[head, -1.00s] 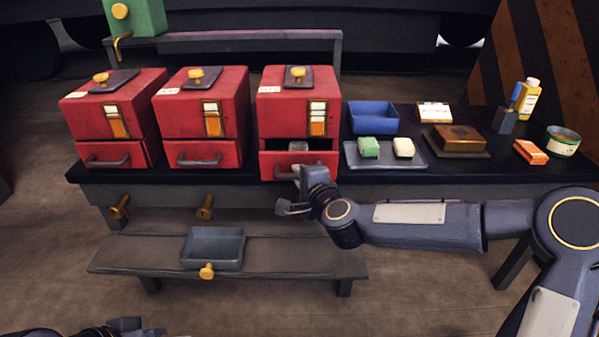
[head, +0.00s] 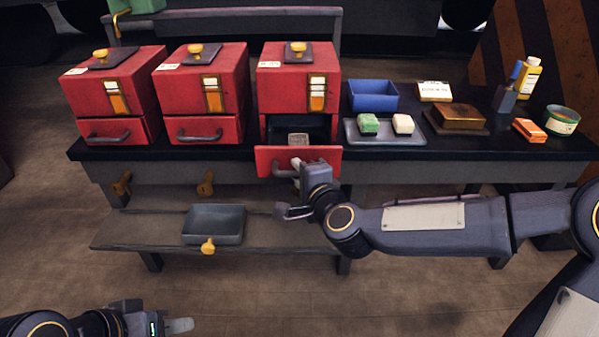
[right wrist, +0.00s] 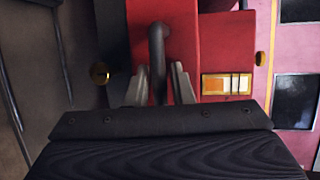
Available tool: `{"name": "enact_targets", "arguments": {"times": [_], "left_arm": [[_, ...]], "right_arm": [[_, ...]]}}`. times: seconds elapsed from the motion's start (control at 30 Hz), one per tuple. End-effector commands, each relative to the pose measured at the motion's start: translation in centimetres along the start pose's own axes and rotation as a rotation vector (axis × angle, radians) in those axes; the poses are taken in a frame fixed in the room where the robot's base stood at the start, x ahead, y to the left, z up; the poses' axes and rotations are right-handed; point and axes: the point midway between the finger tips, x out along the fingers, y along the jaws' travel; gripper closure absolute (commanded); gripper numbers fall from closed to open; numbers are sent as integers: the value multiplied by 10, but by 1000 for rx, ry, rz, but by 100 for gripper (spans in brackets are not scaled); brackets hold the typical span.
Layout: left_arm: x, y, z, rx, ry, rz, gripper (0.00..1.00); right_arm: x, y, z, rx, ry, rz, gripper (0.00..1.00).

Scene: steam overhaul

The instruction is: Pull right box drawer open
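The right red box (head: 275,90) stands on the dark bench with its drawer (head: 325,162) pulled well out past the bench's front edge. A small grey block (head: 298,138) shows inside, partly hidden by the drawer front. My right gripper (head: 294,170) is at the drawer's grey handle (head: 281,171). In the right wrist view, the fingers of this gripper (right wrist: 160,85) are on both sides of the handle (right wrist: 156,45), closed around it. My left gripper (head: 178,325) is low at the bottom left, away from the bench; its finger gap is not clear.
Two more red boxes (head: 110,90) (head: 202,90) with shut drawers stand to the left. A blue bin (head: 372,95) and a grey tray (head: 385,139) with two blocks are to the right. A lower shelf (head: 150,232) holds a grey tray (head: 213,224) below the bench.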

Motion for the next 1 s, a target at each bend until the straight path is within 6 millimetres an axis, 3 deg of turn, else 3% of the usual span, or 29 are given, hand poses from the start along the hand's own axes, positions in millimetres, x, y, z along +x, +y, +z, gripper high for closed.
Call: {"name": "enact_targets", "arguments": {"times": [0.17,0.4,0.6,1.0], "left_arm": [[-2,1,-1,0,0,0,64],[-10,5,-5,0,0,0,64],[-14,6,-7,0,0,0,64],[-14,6,-7,0,0,0,64]], "right_arm": [[-10,-1,0,-3,0,0,79],[-51,-3,0,-5,1,-2,79],[-74,-1,0,-2,1,0,79],[-78,0,0,0,0,0,79]]}}
